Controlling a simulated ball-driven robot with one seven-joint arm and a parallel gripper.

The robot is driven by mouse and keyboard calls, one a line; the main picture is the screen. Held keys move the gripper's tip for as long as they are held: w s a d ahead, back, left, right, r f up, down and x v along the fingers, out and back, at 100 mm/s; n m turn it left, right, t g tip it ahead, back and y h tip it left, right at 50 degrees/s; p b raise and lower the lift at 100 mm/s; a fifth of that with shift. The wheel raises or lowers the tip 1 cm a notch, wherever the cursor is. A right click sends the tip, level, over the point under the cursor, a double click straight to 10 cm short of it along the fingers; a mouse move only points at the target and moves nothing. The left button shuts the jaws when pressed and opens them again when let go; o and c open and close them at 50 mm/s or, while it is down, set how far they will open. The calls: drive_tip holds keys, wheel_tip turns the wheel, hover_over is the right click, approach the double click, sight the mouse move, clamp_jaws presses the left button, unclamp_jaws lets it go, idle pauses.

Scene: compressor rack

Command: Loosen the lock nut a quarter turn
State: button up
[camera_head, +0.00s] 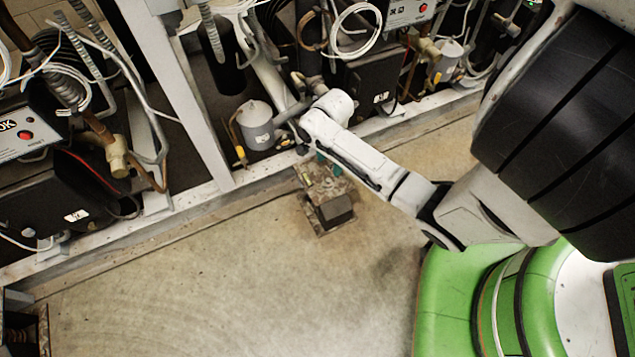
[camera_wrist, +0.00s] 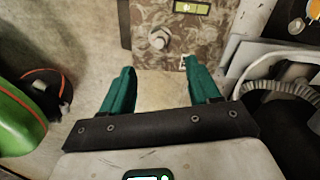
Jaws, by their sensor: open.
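The lock nut (camera_wrist: 159,39) is a pale metal nut on the mottled brown face of a worn metal block (camera_wrist: 190,48). It sits just beyond the fingertips in the wrist view, slightly above the middle of the gap. My gripper (camera_wrist: 159,67) has two teal fingers spread wide, with nothing between them but bare floor in the picture. In the head view the block (camera_head: 312,178) stands on the floor in front of the rack, and the teal fingers of my gripper (camera_head: 328,160) show at its upper edge. The nut is too small or hidden there.
A yellow-green label (camera_wrist: 192,8) is on the block. A dark box (camera_head: 336,211) is at its front. The rack's white lower rail (camera_head: 395,125) runs behind, with a grey canister (camera_head: 257,122), pipes and cables. Floor (camera_head: 220,275) to the left and front is clear.

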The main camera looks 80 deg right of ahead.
sight(329, 179)
wheel_tip(329, 179, down, 10)
drive_tip(key=b, duration=0.5)
drive_tip(key=shift+f+b, duration=0.1)
drive_tip(key=shift+b, duration=0.25)
drive_tip(key=shift+s, duration=0.1)
drive_tip(key=c, duration=1)
